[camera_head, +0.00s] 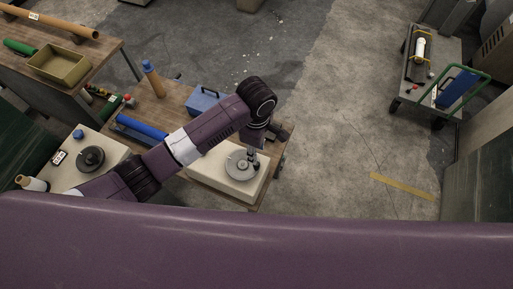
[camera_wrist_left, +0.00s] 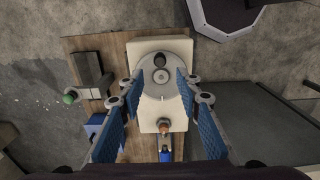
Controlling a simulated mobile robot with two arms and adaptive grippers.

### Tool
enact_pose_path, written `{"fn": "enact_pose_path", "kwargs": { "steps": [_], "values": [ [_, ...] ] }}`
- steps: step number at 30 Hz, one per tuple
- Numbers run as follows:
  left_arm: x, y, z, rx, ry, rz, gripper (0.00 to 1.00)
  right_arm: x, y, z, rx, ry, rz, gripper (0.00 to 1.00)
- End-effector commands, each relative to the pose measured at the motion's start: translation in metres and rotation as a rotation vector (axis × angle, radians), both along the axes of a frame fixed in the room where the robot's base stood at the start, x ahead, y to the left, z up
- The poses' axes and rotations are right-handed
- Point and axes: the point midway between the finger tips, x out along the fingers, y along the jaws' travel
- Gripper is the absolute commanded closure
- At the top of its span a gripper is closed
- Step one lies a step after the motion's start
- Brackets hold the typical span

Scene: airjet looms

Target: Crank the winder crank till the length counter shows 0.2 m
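A pale box (camera_head: 205,174) on the wooden table carries a round grey disc (camera_head: 239,165), which looks like the winder crank. My left gripper (camera_head: 255,152) is above the disc's right side. The wrist view shows the left gripper (camera_wrist_left: 159,92) open, its blue pads apart on either side of the disc; contact cannot be told. No readable length counter shows. My right gripper is not in view.
Another pale box (camera_head: 112,153) with a dark disc (camera_head: 90,158) stands left. A blue case (camera_head: 203,103), a blue roll (camera_head: 141,128) and a bottle (camera_head: 153,78) are on the table.

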Motion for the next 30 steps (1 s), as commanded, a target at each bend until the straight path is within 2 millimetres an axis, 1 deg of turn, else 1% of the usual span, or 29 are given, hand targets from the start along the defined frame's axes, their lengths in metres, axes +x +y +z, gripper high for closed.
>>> {"fn": "enact_pose_path", "kwargs": {
  "steps": [5, 14, 15, 20, 21, 24, 26, 27, 28, 30],
  "values": [
    [-0.001, 0.000, -0.015, 0.002, 0.002, 0.002, 0.68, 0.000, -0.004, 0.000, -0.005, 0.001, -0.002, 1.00],
    [0.000, 0.001, -0.050, 0.001, 0.001, 0.000, 0.68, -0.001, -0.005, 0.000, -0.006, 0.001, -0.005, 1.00],
    [0.000, 0.000, -0.059, 0.001, 0.000, -0.001, 0.68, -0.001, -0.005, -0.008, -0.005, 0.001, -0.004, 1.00],
    [0.000, 0.000, -0.079, 0.000, 0.000, 0.000, 0.68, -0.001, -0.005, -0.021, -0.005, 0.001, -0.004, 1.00],
    [0.000, 0.000, -0.085, -0.001, -0.001, -0.001, 0.68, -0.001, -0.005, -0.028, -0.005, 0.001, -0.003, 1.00],
    [0.000, 0.000, -0.095, -0.001, -0.002, -0.002, 0.68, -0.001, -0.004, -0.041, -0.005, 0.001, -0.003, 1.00],
    [0.001, 0.000, -0.100, -0.001, -0.003, -0.002, 0.68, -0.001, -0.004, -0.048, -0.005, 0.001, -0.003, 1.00],
    [0.001, 0.000, -0.099, -0.002, -0.002, -0.001, 0.68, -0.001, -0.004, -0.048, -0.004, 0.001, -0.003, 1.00],
    [0.001, -0.001, -0.095, -0.002, -0.002, -0.001, 0.68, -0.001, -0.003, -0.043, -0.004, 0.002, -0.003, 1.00],
    [0.000, 0.000, -0.094, -0.002, -0.002, -0.001, 0.68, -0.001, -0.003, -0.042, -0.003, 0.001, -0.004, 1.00]
  ]
}}
